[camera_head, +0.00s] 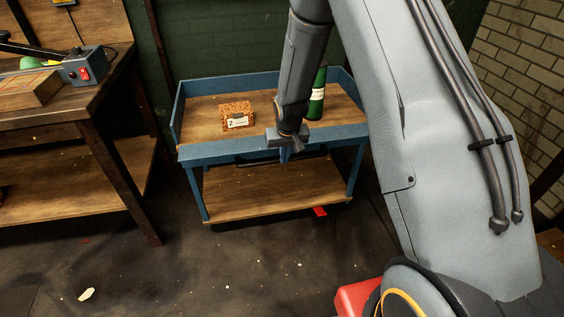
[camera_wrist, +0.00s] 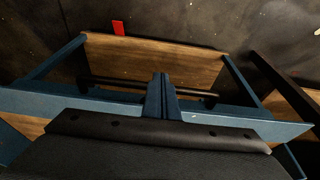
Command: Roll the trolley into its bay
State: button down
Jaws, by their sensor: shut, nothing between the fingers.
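The trolley (camera_head: 272,141) has a blue frame and two wooden shelves, and stands against the dark green wall in the head view. On its top are an orange-brown box (camera_head: 236,117) with a label reading 2 and a green bottle (camera_head: 317,96), partly behind my arm. My gripper (camera_head: 286,156) points down at the trolley's near side, by the dark handle bar (camera_head: 245,161). In the wrist view the gripper's fingers (camera_wrist: 161,92) are together in front of the bar (camera_wrist: 120,87), with nothing between them. I cannot tell whether they touch it. Floor marks for a bay are not clear.
A wooden workbench (camera_head: 100,98) with a grey switch box (camera_head: 84,68) stands at the left. A red floor mark (camera_head: 320,211) lies by the trolley's near right leg. A brick wall (camera_head: 530,75) is at the right. The floor in front is mostly clear.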

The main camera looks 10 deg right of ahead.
jog(key=w+f, duration=0.6)
jog(key=f, duration=0.3)
jog(key=shift+w+p, duration=0.35)
jog(key=shift+f, duration=0.1)
